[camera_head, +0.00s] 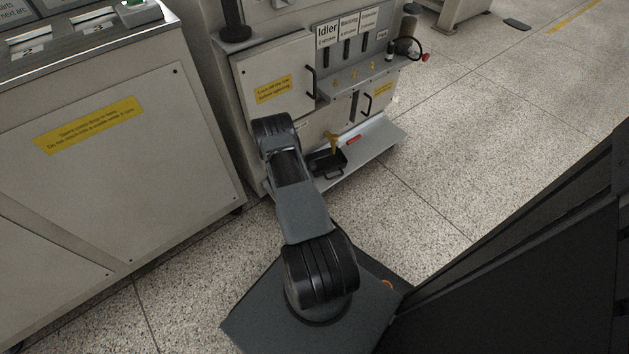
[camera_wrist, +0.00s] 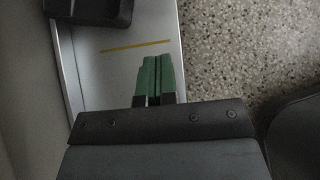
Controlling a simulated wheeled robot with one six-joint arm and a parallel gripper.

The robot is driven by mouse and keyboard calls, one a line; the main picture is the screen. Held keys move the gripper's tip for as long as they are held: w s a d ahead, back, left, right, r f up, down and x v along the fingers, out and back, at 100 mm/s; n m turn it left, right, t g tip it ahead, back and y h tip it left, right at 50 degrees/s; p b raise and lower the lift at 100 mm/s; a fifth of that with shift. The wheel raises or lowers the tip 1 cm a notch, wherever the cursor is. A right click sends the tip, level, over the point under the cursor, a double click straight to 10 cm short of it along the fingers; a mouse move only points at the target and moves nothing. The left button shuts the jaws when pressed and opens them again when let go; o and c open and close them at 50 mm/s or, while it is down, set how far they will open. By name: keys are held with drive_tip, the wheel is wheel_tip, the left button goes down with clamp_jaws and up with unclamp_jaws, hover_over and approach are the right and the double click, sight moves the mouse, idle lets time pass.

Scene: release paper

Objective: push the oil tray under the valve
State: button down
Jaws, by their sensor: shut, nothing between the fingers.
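The black oil tray (camera_head: 328,166) lies on the low metal shelf (camera_head: 375,143) of the machine, partly hidden by my arm. The brass-coloured valve (camera_head: 333,141) appears just above and behind the tray; I cannot tell whether it is over the tray's opening. In the wrist view, part of the tray (camera_wrist: 88,10) shows at the top left, cut off by the edge. My gripper (camera_wrist: 153,75) has green fingers, which are shut, empty and over the shelf. A gap separates them from the tray. My gripper is hidden in the head view.
A yellow line (camera_wrist: 135,46) marks the shelf near the fingers. A red object (camera_head: 353,139) is right of the valve. The machine front (camera_head: 275,80) rises behind; a grey cabinet (camera_head: 110,150) stands left. Speckled floor (camera_head: 440,170) is open to the right.

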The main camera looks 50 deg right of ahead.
drive_tip(key=shift+p+v, duration=0.65)
drive_tip(key=shift+v, duration=1.55)
drive_tip(key=c, duration=1.8)
unclamp_jaws()
